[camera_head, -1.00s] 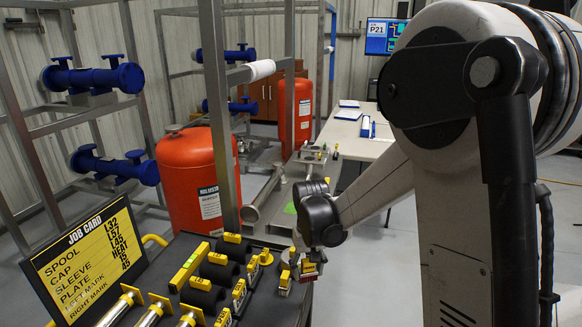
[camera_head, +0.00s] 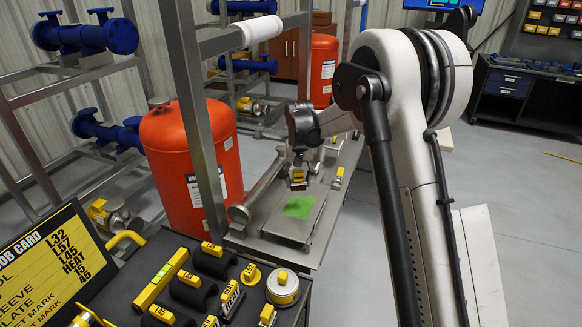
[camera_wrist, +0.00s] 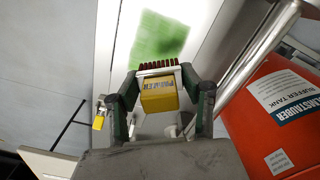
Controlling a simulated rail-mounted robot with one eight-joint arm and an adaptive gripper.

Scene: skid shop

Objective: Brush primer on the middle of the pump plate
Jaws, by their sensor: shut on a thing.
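My gripper (camera_head: 298,160) is shut on a yellow primer brush (camera_head: 298,175), held above the pump plate. In the wrist view, the brush (camera_wrist: 158,92) sits between both fingers of my gripper (camera_wrist: 160,82), its dark red bristles pointing toward the plate. The pump plate (camera_head: 290,228) is a flat grey metal plate with a green patch (camera_head: 299,206) on its near part. In the wrist view, the green patch (camera_wrist: 160,38) lies just beyond the bristles. The brush looks apart from the plate; the exact gap is hard to tell.
An orange buffer tank (camera_head: 186,150) stands left of the plate, also close at right in the wrist view (camera_wrist: 275,110). A grey frame post (camera_head: 199,120) rises nearby. The dark tool bench (camera_head: 150,252) holds yellow-labelled tools and a round tin (camera_head: 283,287). Floor at right is clear.

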